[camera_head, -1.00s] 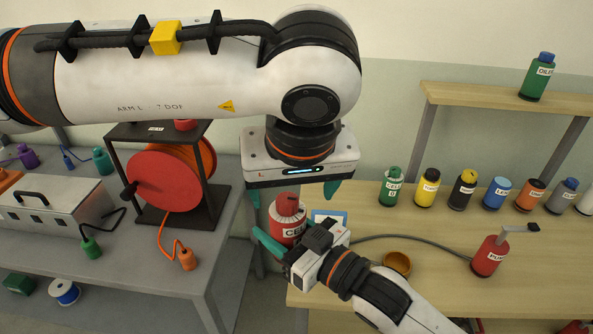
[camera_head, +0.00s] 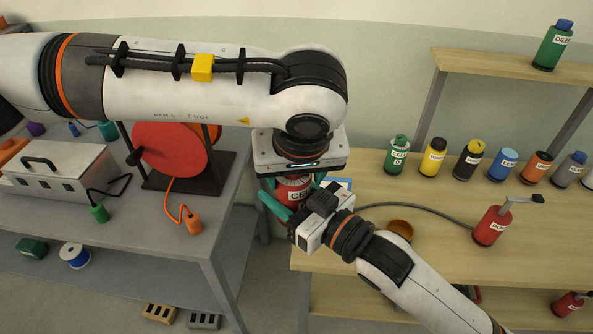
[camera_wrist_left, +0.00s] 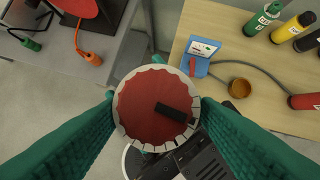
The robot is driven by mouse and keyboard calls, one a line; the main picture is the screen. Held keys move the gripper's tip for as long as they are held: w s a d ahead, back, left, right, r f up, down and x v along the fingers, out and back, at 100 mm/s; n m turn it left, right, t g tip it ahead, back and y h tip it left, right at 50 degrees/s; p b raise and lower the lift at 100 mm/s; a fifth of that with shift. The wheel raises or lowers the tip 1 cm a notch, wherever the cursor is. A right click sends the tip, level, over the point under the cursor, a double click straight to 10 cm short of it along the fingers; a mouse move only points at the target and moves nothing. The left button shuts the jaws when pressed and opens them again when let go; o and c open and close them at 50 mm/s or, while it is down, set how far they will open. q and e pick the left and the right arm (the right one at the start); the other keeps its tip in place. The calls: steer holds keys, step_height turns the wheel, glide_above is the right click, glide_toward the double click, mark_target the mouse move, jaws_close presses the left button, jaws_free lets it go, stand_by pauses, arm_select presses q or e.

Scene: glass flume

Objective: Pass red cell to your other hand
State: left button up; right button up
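The red cell (camera_head: 292,190) is upright in mid-air at the front left corner of the wooden table. My left gripper (camera_head: 293,180) is above it, pointing down. Its green fingers lie against opposite sides of the cell. In the left wrist view the cell's round red top (camera_wrist_left: 140,108), with a pale notched rim and a dark bar, fills the space between those fingers. My right gripper (camera_head: 297,197) reaches in from the lower right and is shut around the cell lower down. Its far fingertip shows past the rim in the left wrist view (camera_wrist_left: 154,47). The cell's underside is hidden.
A blue stand (camera_wrist_left: 199,56) is close by on the wooden table (camera_head: 360,245), with an orange bowl (camera_head: 400,229) and a red pump bottle (camera_head: 492,226). Several bottles line the back. A grey bench (camera_head: 190,236) with a red reel (camera_head: 168,149) stands left; a floor gap separates them.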

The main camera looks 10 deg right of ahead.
arm_select(q)
steer(key=shift+d, duration=0.1)
steer(key=c, duration=0.5)
steer(key=shift+c, duration=0.2)
arm_select(e)
steer(key=o, duration=1.1)
